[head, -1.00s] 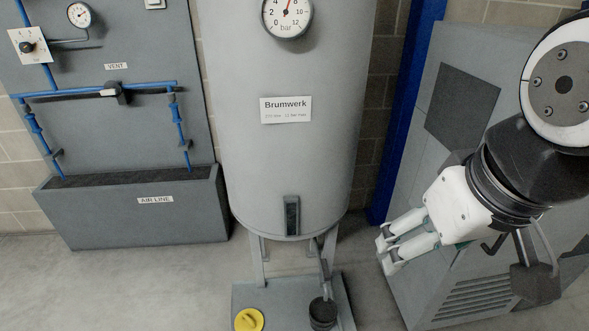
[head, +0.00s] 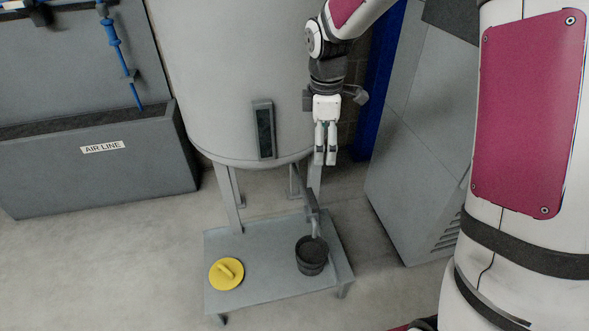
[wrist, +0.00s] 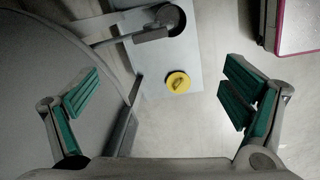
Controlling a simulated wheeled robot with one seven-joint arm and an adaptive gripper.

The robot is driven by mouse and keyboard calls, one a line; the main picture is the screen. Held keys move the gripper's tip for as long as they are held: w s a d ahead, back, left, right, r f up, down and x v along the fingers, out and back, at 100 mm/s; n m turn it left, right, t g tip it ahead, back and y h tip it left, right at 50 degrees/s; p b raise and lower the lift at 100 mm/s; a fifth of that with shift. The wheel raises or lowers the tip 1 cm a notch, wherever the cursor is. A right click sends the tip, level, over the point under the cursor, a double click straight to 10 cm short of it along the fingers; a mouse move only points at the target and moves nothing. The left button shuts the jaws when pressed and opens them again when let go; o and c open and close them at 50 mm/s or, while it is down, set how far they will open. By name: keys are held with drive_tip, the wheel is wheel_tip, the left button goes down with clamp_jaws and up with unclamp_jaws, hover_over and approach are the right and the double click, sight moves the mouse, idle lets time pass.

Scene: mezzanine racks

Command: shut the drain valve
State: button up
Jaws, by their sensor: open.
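The drain valve (head: 309,199) is on a thin grey pipe under the tank (head: 225,70), above a black bucket (head: 311,262). The wrist view shows the pipe and a dark bar, likely the valve's handle (wrist: 152,35), reaching across toward the bucket (wrist: 171,20). Which way the handle is set is hard to tell. My gripper (head: 325,160) points down in front of the tank's lower right edge, above the valve and apart from it. In the wrist view my gripper (wrist: 160,78) has its fingers wide apart with nothing between them.
A yellow disc with a raised grip (head: 226,273) lies on the low grey stand (head: 262,285) left of the bucket. A grey cabinet (head: 415,150) stands to the right beside a blue post (head: 380,90). The air line trough (head: 95,175) is at left. The floor in front is clear.

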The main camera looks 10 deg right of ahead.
sight(312, 198)
drive_tip(key=w+f+n+b, duration=0.1)
drive_tip(key=f+b, duration=0.2)
drive_tip(key=f, duration=0.5)
drive_tip(key=w+f+n+b, duration=0.1)
drive_tip(key=w+f+b, duration=0.1)
drive_tip(key=f, duration=0.7)
drive_tip(key=w+f+b, duration=0.1)
drive_tip(key=f+b, duration=0.2)
drive_tip(key=f, duration=0.5)
drive_tip(key=shift+w+a+f+n+g+b, duration=0.2)
drive_tip(key=shift+f+n+g+b, duration=0.1)
drive_tip(key=shift+f+n+b, duration=0.1)
drive_tip(key=shift+r, duration=0.1)
drive_tip(key=c, duration=1.2)
